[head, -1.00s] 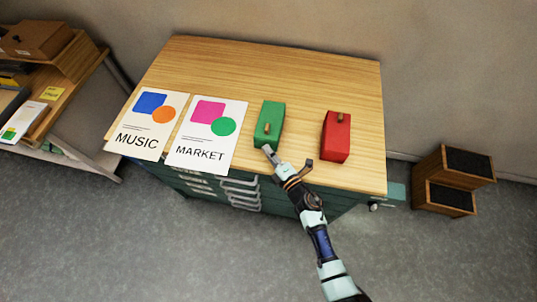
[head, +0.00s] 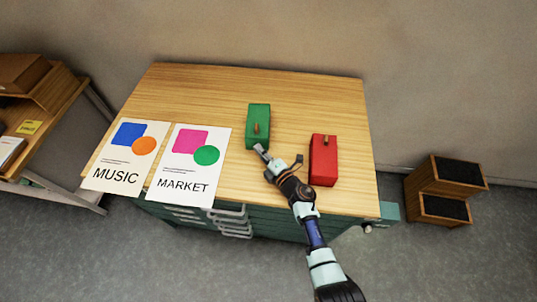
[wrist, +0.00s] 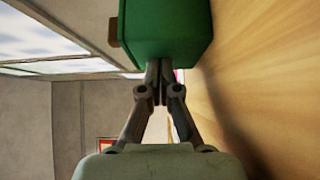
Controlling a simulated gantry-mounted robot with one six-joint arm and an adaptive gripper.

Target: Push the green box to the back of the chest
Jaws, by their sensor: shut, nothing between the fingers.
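The green box (head: 258,125) stands on the wooden top of the chest (head: 225,85), with bare wood between it and the back edge. It has a small tan knob on top. My gripper (head: 261,149) is shut and empty, at the front end of the green box. In the wrist view my closed fingertips (wrist: 159,66) meet the lower edge of the green box (wrist: 167,30) and appear to touch it. The fingertips hide a small part of that end.
A red box (head: 323,160) stands to the right of my gripper. Posters reading MUSIC (head: 125,155) and MARKET (head: 190,165) lie on the left. A wall rises behind the chest. A wooden step stool (head: 445,190) stands at the right.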

